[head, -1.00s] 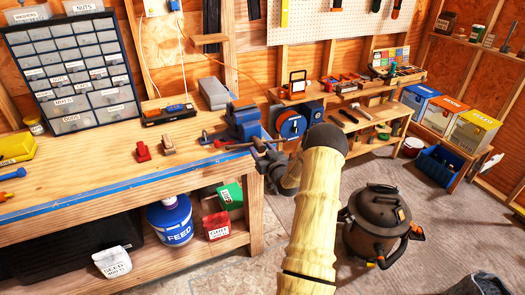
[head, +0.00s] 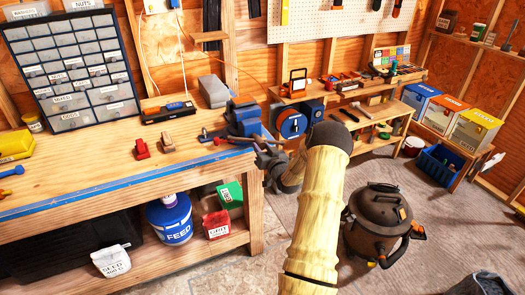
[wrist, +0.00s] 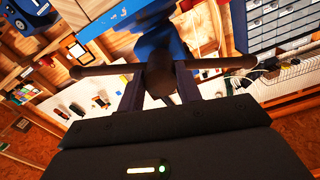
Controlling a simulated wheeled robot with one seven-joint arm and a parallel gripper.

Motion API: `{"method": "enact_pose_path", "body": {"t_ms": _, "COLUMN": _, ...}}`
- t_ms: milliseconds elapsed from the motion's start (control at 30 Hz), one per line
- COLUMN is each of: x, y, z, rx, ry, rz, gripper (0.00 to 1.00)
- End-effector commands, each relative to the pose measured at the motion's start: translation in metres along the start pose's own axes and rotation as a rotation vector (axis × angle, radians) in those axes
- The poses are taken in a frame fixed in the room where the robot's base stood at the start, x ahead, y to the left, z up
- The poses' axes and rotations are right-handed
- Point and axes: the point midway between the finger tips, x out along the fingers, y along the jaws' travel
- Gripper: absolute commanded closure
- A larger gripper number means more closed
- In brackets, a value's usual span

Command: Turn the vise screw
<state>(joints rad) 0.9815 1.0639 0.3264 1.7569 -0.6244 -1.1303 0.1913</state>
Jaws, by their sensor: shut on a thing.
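The blue vise (head: 243,121) is mounted at the right end of the wooden workbench. In the wrist view its blue body (wrist: 160,42) is beyond my fingers. The dark round screw head (wrist: 161,82) is between my two fingers, with the handle bar (wrist: 95,70) sticking out to both sides. My gripper (wrist: 159,92) is shut on the screw head. In the head view my gripper (head: 265,150) is at the front of the vise, small and partly hidden by my arm. The inside of the jaws is hidden.
The workbench (head: 90,185) carries a parts cabinet (head: 75,75), red and brown small blocks and a dark tool tray (head: 168,110). A dark shop vacuum (head: 378,220) stands on the floor right of my arm. The floor between bench and vacuum is partly open.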

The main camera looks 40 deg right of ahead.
Motion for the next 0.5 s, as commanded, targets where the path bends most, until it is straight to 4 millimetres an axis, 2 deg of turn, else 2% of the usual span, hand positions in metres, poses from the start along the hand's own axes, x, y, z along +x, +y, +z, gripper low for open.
{"method": "enact_pose_path", "body": {"t_ms": 500, "x": -0.0012, "y": 0.0011, "z": 0.0021, "rx": 0.48, "ry": -0.001, "rz": 0.003, "gripper": 0.88}}
